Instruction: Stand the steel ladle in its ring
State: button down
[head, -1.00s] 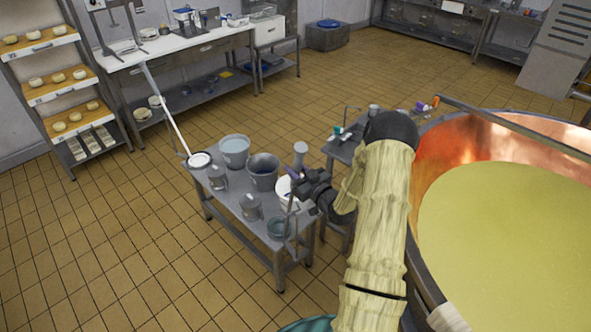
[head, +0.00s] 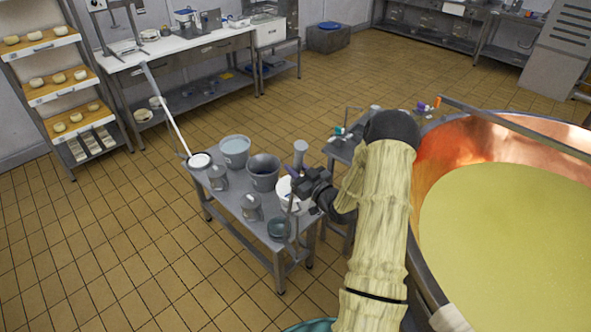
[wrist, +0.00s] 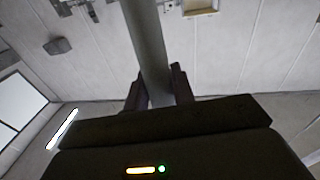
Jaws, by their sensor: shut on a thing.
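My gripper (head: 299,182) is over the right part of the small steel table. In the wrist view it is shut on a smooth grey shaft (wrist: 147,45) that runs up out of the picture between the fingers. The shaft fits the steel ladle's handle, but its bowl is not shown there. In the head view the gripper and arm partly hide what is held. A thin upright rod (head: 289,222) shows just below the gripper. I cannot clearly make out the ring.
The small steel table (head: 232,207) carries pails (head: 235,151), metal jugs (head: 252,207), a shallow bowl (head: 278,229) and a long white-handled tool (head: 178,130) at its left. A copper vat (head: 437,150) is close on the right. Tiled floor (head: 110,245) is open on the left.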

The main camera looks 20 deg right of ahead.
jog(key=c, duration=1.1)
grip_release()
jog(key=shift+s+d+f+b, duration=0.2)
jog(key=shift+s+b, duration=0.15)
jog(key=shift+s, duration=0.3)
jog(key=r+b+v, duration=0.1)
jog(key=b+v, duration=0.4)
jog(key=v, duration=1.1)
jog(key=shift+f+b, duration=0.3)
jog(key=shift+b, duration=0.1)
jog(key=shift+a, duration=0.1)
